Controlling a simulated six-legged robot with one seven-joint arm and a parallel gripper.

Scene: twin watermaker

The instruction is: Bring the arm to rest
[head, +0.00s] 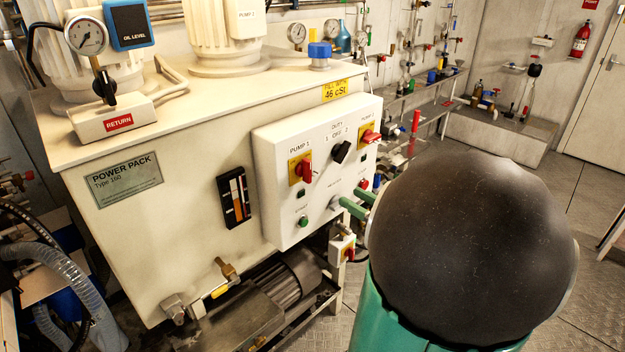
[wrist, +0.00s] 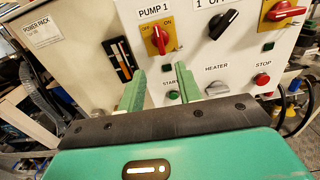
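My gripper (head: 352,203) is in front of the lower right part of the white control panel (head: 272,150). In the wrist view my gripper (wrist: 160,73) has its two green fingers spread apart with an empty gap between them. The panel fills the view behind them, and the green START button (wrist: 173,95) shows through the gap. I cannot tell how far the fingertips are from the panel. In the head view the large dark rounded cap and green housing of my arm cover the lower right.
The panel carries the red PUMP 1 switch (head: 305,170), the black DUTY knob (head: 341,151), the PUMP 2 switch (head: 371,137) and a red STOP button (wrist: 262,79). It sits on the cream power pack cabinet (head: 150,255). A valve (head: 228,270) protrudes below. Floor at right is open.

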